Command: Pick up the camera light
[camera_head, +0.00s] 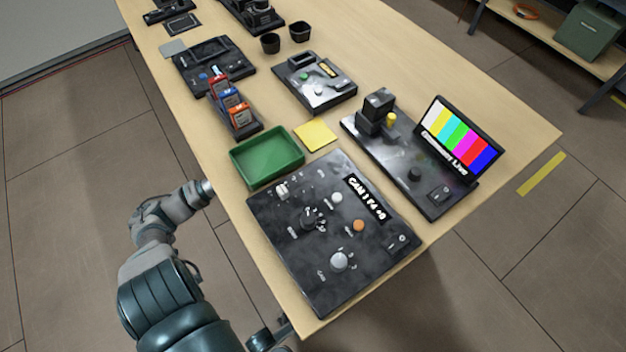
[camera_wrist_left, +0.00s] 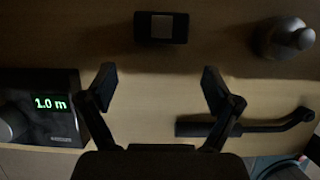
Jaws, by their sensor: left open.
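My left gripper (camera_wrist_left: 159,82) is open and empty in the left wrist view, its two fingers apart over a wooden surface. A small black block with a pale panel on its face (camera_wrist_left: 161,27) lies beyond the fingertips, near the top middle; it may be the camera light, but I cannot be sure. It lies in line with the gap between the fingers and apart from them. In the head view my left arm reaches to the table's left edge, and its gripper is hidden there. My right gripper is not in view.
In the wrist view, a display box reading 1.0 m (camera_wrist_left: 52,104) is left, a grey rounded object (camera_wrist_left: 287,40) upper right, a dark bar (camera_wrist_left: 255,125) right. In the head view, a control panel (camera_head: 292,266), green tray (camera_head: 268,156) and colour-bar monitor (camera_head: 460,138) crowd the table.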

